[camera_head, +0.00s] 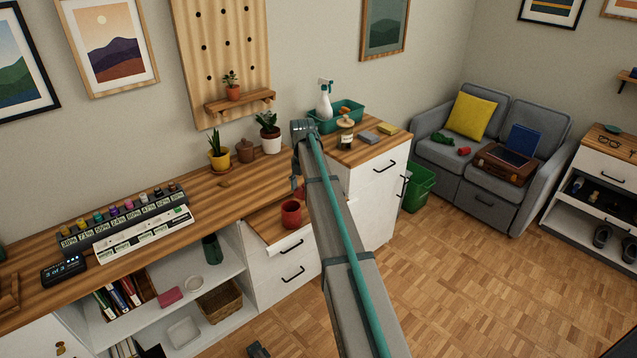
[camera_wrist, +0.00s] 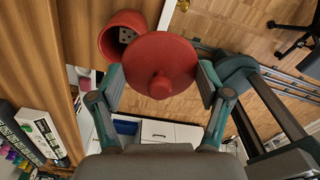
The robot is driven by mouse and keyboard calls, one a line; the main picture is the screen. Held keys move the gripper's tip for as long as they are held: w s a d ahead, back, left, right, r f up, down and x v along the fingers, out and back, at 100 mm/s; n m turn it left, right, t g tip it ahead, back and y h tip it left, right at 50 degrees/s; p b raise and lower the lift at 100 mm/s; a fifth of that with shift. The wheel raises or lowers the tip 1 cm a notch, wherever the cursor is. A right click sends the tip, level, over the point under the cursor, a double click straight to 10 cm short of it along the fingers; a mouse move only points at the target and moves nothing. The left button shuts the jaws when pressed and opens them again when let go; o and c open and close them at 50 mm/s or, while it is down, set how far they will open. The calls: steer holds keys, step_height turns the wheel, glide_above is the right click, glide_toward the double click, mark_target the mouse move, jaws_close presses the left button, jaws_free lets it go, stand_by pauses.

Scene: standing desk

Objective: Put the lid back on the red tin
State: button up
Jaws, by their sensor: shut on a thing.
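The red tin (camera_head: 291,214) stands upright on a lower wooden surface in front of the desk. In the wrist view the tin (camera_wrist: 112,42) is at the upper left, its top open and its inside dark, partly hidden by the lid. The round red lid (camera_wrist: 160,64) with a centre knob is between the fingers of my gripper (camera_wrist: 161,88), which is shut on it. The lid overlaps the tin's edge in that view and looks nearer the camera, offset from the opening. In the head view my arm hides most of the gripper and lid.
The wooden desk (camera_head: 222,192) holds potted plants, a brown lidded jar (camera_head: 244,151) and a row of small bottles. Open floor lies to the right.

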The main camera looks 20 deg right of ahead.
steer(key=shift+n, duration=0.3)
steer(key=w+a+p, duration=0.3)
steer(key=w+a, duration=0.1)
steer(key=shift+a+f, duration=0.1)
steer(key=shift+f+b, duration=1.4)
steer(key=shift+f, duration=1.65)
steer(key=shift+s+f, duration=0.1)
stand_by(0.3)
steer(key=o, duration=1)
